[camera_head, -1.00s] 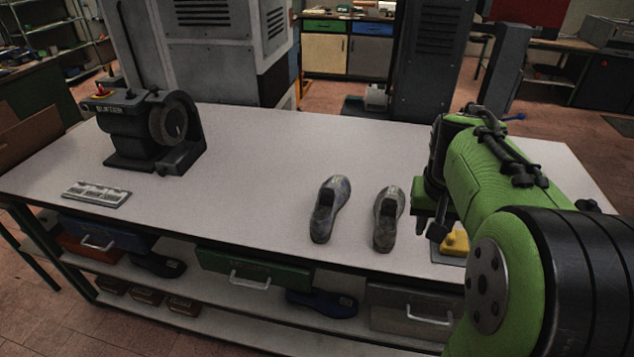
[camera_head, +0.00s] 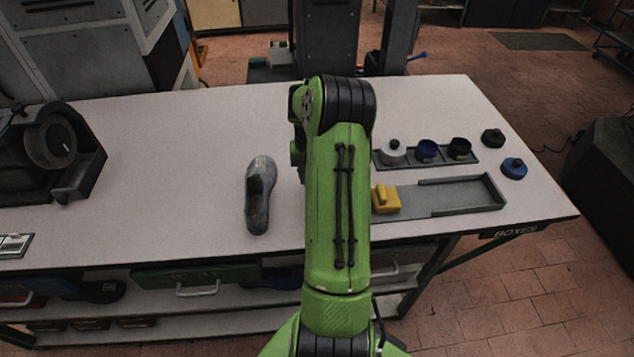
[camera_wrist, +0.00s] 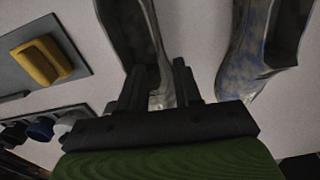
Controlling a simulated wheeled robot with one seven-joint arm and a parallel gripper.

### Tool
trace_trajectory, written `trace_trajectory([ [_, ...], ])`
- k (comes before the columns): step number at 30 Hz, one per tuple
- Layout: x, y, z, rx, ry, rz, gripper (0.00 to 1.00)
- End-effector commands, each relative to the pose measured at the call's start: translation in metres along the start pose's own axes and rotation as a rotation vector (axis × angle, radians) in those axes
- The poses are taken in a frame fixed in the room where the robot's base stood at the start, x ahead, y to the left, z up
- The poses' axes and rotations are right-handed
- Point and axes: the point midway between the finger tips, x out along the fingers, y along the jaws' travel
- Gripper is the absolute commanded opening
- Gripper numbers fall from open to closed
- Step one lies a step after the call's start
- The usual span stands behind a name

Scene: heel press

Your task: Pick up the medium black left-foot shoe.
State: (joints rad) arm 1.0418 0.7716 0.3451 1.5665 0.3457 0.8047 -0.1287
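Two worn grey, shoe-shaped pieces with hollow openings lie on the table. One, with bluish patches, shows left of my arm in the head view (camera_head: 260,195) and at right in the wrist view (camera_wrist: 262,50). The other, a darker grey shoe (camera_wrist: 140,35), is hidden behind my arm in the head view. In the wrist view my gripper (camera_wrist: 160,75) is open, with its two fingers spread at this shoe's rounded end. That end shows between and beyond the fingers; I cannot tell whether they touch it. Neither shoe looks plainly black, and size cannot be read.
A yellow block (camera_head: 385,198) sits on a grey tray (camera_head: 460,195) right of my arm. Behind it is a rack of round pots (camera_head: 425,150). A dark machine (camera_head: 50,150) stands at left.

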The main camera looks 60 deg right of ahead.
Motion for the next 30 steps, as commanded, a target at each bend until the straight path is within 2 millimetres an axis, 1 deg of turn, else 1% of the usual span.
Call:
trace_trajectory([
  [5, 0.021, 0.000, 0.001, 0.000, -0.003, 0.000, 0.34],
  [9, 0.048, 0.000, 0.001, 0.000, -0.004, 0.000, 0.34],
  [11, 0.056, -0.001, 0.001, 0.000, -0.002, 0.000, 0.34],
  [14, 0.062, -0.001, 0.000, 0.000, 0.002, 0.000, 0.34],
  [18, 0.062, 0.000, 0.000, 0.000, 0.002, 0.001, 0.34],
  [19, 0.062, 0.000, 0.000, 0.000, 0.002, 0.001, 0.32],
  [25, 0.062, -0.001, 0.000, 0.000, 0.002, 0.001, 0.01],
  [26, 0.062, -0.001, 0.000, 0.000, 0.002, 0.001, 0.00],
  [30, 0.062, 0.000, 0.000, 0.000, 0.002, 0.001, 0.00],
])
